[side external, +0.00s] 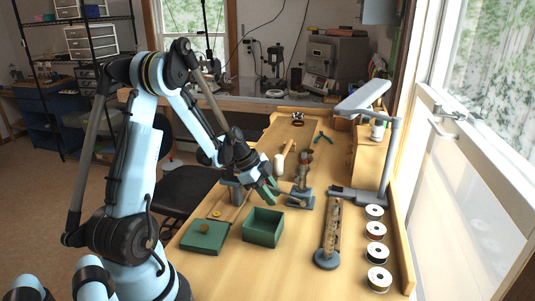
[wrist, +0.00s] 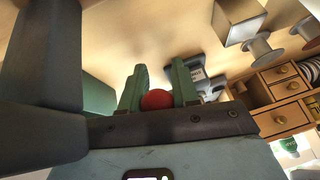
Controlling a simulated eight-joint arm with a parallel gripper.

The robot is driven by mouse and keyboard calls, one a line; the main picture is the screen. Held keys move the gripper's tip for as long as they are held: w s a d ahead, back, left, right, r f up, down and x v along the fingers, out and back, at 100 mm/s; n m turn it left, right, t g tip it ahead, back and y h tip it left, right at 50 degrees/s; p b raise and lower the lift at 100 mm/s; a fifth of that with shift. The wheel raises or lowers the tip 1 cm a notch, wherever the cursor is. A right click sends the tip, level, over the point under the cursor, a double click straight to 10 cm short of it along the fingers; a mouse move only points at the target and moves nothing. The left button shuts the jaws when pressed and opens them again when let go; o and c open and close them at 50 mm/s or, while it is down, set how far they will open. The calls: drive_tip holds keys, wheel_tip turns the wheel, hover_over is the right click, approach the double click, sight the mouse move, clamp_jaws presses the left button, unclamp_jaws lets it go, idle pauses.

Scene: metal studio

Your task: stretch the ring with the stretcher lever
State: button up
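The ring stretcher (side external: 306,172) stands upright on a grey base (side external: 300,203) mid-bench in the side view. A lever runs from it toward my gripper (side external: 272,190). In the wrist view a red ball knob (wrist: 157,99) sits between the two green fingers of my gripper (wrist: 160,82) and fills the gap, so the gripper looks shut on it. Part of a grey labelled base (wrist: 197,76) shows behind the right finger. A small yellow ring-like piece (side external: 216,213) lies on the bench at left. I cannot make out a ring on the stretcher.
An open green box (side external: 263,240) and a green block with a brass knob (side external: 201,245) stand in front. A stepped post (side external: 332,228) on a round base is to the right, beside several spools (side external: 376,252). A grey lamp stand (side external: 392,165) rises behind.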

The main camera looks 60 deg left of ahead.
drive_tip(key=o, duration=0.3)
drive_tip(key=shift+d, duration=0.15)
drive_tip(key=shift+o, duration=0.2)
drive_tip(key=v, duration=1.2)
drive_tip(key=shift+w+r, duration=0.1)
drive_tip(key=shift+r, duration=0.05)
drive_tip(key=shift+c, duration=0.3)
